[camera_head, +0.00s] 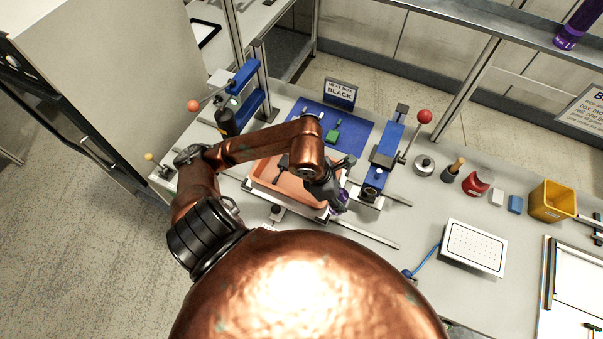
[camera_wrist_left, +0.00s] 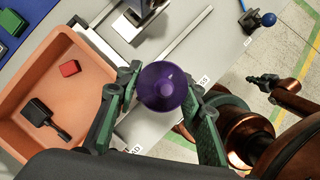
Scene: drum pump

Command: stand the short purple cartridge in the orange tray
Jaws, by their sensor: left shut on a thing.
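The purple cartridge (camera_wrist_left: 162,87) shows end-on in the left wrist view, between the two green fingers of my left gripper (camera_wrist_left: 163,98), which is shut on it. In the head view the cartridge (camera_head: 341,199) shows partly, beneath my left gripper (camera_head: 334,192), by the tray's right side. The orange tray (camera_head: 266,185) is partly hidden by my left arm. In the left wrist view the tray (camera_wrist_left: 28,138) lies left of the cartridge, which is outside its rim. A dark end on a copper arm, apparently my right gripper (camera_wrist_left: 262,82), is small at the wrist view's right; its fingers are unclear.
The tray holds a red block (camera_wrist_left: 69,68) and a black handled piece (camera_wrist_left: 45,118). Blue clamp stands (camera_head: 383,155) flank the blue mat (camera_head: 350,126). A sign (camera_head: 340,93) stands behind. Another purple cylinder (camera_head: 578,25) is on the shelf. A yellow bin (camera_head: 552,202) stands right.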

